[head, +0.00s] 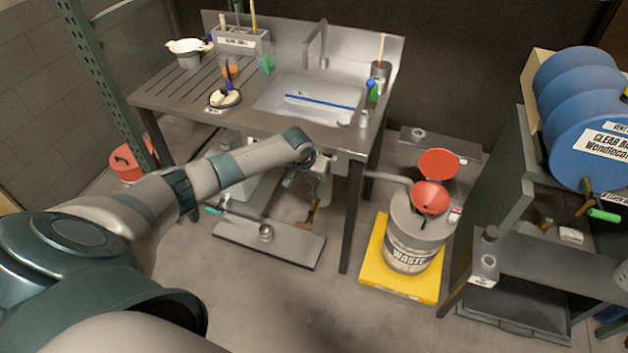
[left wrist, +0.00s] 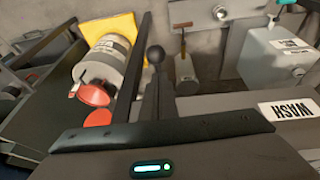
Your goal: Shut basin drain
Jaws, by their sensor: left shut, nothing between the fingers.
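The steel basin (head: 308,88) is set into the bench top, with a tap (head: 318,42) behind it and a blue rod lying across it. My left arm reaches under the bench front, and my left gripper (head: 300,180) is below the basin, dark and small in the head view. In the left wrist view, its fingers are shut and empty. A black ball-ended lever (left wrist: 155,56) stands just beyond the fingers, and I cannot tell if they touch it. The drain fitting under the basin is mostly hidden by my arm. My right gripper is not in view.
A bench leg (head: 352,215) stands right of my gripper. The waste drum (head: 410,240) with a red funnel (head: 430,196) sits on a yellow tray (head: 372,265). A low grey platform (head: 285,246) is under the bench.

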